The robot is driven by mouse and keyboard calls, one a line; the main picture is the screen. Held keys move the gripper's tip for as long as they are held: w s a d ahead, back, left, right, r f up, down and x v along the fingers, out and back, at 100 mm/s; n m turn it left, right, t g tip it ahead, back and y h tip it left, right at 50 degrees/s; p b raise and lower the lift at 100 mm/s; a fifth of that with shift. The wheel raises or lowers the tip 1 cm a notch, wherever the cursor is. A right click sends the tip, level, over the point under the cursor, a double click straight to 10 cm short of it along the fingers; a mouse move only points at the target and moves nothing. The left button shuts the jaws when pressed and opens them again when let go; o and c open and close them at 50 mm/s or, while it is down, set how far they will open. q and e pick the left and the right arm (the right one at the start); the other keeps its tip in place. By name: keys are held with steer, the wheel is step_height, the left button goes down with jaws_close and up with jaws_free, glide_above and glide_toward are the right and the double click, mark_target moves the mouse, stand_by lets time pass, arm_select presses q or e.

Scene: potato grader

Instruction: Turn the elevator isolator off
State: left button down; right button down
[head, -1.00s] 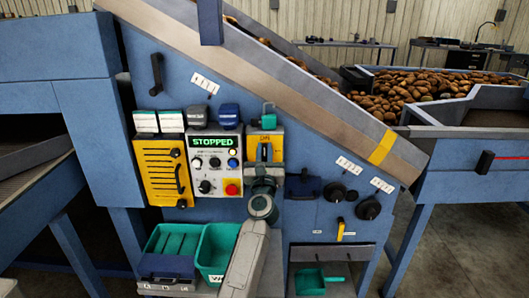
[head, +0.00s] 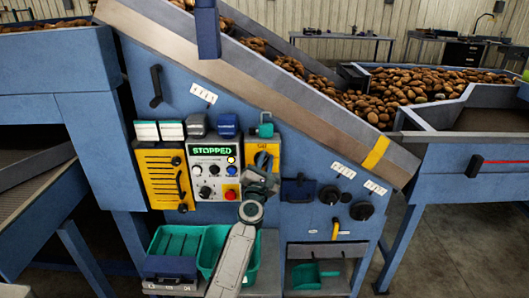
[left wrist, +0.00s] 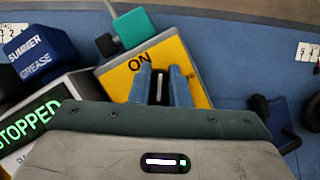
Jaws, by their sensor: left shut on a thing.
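The elevator isolator is a yellow plate (head: 273,149) on the blue machine front, right of the STOPPED panel. In the left wrist view the isolator plate (left wrist: 116,83) appears tilted, with the word ON at its top. My left gripper (head: 262,163) is at the isolator and covers its lower part. In the left wrist view its two blue fingers (left wrist: 162,84) stand on either side of the dark isolator handle (left wrist: 158,90), shut on it. Most of the handle is hidden by the gripper, so its exact angle is hard to tell. My right gripper is not in view.
A teal padlock-like piece (head: 265,128) hangs just above the isolator. The control panel (head: 213,170) reads STOPPED and has a red button. A dark blue box (head: 298,189) and black knobs (head: 362,210) are to the right. Teal bins (head: 212,255) stand below.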

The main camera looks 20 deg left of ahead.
arm_select(q)
steer(key=shift+w+d+f+m+g+h+p, duration=0.15)
steer(key=shift+f+m+g+h+p, duration=0.35)
steer(key=shift+m+p, duration=1.7)
steer(key=shift+s+d+f+m+g+h+p, duration=0.2)
steer(key=shift+m+g+h+p, duration=0.55)
steer(key=shift+m+p, duration=1.4)
steer(key=shift+w+d+f+m+g+h+p, duration=0.15)
steer(key=shift+f+m+g+h+p, duration=0.45)
steer(key=shift+m+p, duration=1.55)
steer(key=shift+a+r, duration=0.1)
steer(key=shift+r, duration=0.05)
steer(key=c, duration=1.4)
jaws_free()
steer(key=shift+a, duration=0.1)
steer(key=shift+o, duration=0.2)
steer(key=shift+r, duration=0.15)
